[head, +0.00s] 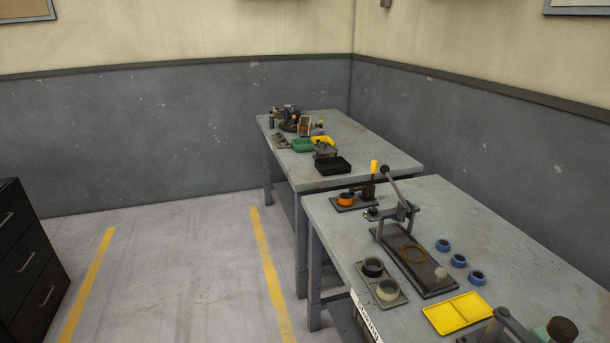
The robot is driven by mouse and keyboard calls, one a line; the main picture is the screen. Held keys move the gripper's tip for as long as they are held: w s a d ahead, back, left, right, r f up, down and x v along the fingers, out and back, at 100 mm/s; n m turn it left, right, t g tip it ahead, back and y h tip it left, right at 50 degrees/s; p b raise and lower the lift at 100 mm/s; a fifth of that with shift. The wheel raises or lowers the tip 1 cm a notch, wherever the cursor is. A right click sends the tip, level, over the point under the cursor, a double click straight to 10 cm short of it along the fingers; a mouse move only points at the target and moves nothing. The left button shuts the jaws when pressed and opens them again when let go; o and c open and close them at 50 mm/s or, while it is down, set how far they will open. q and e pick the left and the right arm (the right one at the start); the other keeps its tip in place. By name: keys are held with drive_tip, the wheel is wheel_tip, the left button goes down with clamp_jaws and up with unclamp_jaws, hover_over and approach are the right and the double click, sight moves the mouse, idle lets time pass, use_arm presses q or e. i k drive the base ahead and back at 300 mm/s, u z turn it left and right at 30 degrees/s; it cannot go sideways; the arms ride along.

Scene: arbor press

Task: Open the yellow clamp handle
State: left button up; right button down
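The yellow clamp handle (374,167) stands upright on a small dark clamp fixture (367,190) at the far left corner of the nearer table. An orange ring (346,199) sits on the fixture's base plate, left of the handle. The fixture is small in the view, so how the clamp bears on the ring cannot be told. Neither of my grippers shows in the head view.
The arbor press (403,212) with its raised lever stands close to the right of the clamp. Nearer are a ring tray (392,300), blue rings (458,260) and a yellow tray (466,306). A second table (384,154) stands behind. Floor to the left (180,280) is clear.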

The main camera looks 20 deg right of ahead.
sight(374, 166)
drive_tip(key=u, duration=0.5)
drive_tip(key=i, duration=1)
drive_tip(key=z, duration=0.6)
drive_tip(key=i, duration=1.25)
drive_tip(key=z, duration=1.1)
